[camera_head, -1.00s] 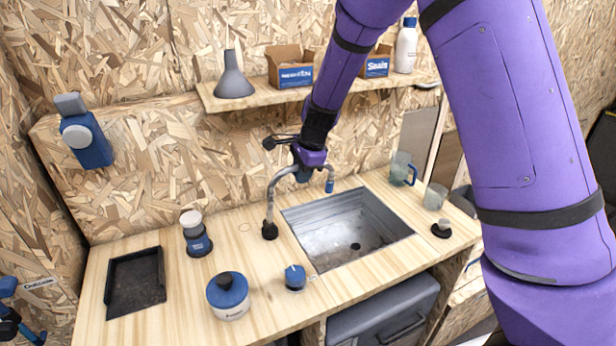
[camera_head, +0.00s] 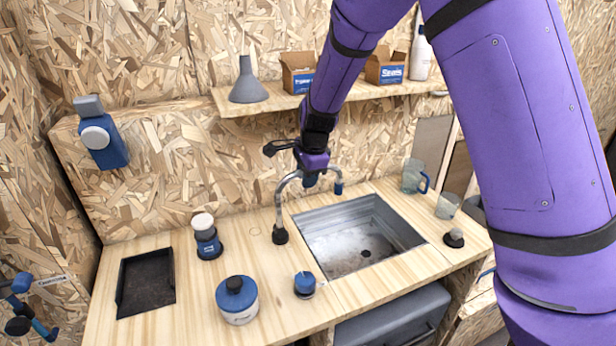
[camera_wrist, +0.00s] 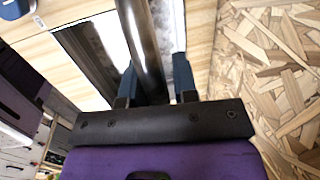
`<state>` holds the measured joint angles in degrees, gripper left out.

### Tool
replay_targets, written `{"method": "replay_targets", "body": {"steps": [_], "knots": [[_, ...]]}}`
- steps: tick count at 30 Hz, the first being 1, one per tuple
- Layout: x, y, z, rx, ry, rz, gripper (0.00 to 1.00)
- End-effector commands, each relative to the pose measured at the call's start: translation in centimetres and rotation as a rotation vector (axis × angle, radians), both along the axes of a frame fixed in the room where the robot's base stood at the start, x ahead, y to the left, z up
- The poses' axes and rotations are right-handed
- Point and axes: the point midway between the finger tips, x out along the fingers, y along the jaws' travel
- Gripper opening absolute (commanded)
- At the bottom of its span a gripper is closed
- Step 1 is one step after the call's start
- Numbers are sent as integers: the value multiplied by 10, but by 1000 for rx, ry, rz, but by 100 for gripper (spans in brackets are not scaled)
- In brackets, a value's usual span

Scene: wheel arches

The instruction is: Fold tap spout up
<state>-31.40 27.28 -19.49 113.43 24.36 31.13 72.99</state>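The tap has a dark base (camera_head: 280,236) on the counter left of the sink. Its grey curved spout (camera_head: 283,190) rises and arches over to the right, ending in a blue tip (camera_head: 338,188) above the sink's back edge. My gripper (camera_head: 311,180) is at the top of the arch, pointing down. In the wrist view, the spout pipe (camera_wrist: 142,40) runs between the two blue fingers of my gripper (camera_wrist: 156,72). The fingers are apart, with a gap showing on the right of the pipe. My gripper hides part of the arch in the head view.
The metal sink (camera_head: 400,228) lies right of the tap. A blue-lidded jar (camera_head: 237,305), a blue knob (camera_head: 304,284) and a white-topped bottle (camera_head: 206,240) stand on the counter. A shelf (camera_head: 250,106) with boxes is above. A jug (camera_head: 412,178) stands at the back right.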

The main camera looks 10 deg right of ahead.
Motion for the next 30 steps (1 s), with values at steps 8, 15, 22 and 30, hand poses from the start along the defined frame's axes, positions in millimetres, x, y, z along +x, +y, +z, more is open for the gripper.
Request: {"method": "replay_targets", "body": {"steps": [8,15,22,30], "knots": [[0,-1,-1,0,2,-1,44],[-2,-2,12,0,-1,0,44],[-10,-6,53,2,-3,0,44],[-17,-10,94,1,-1,1,44]]}}
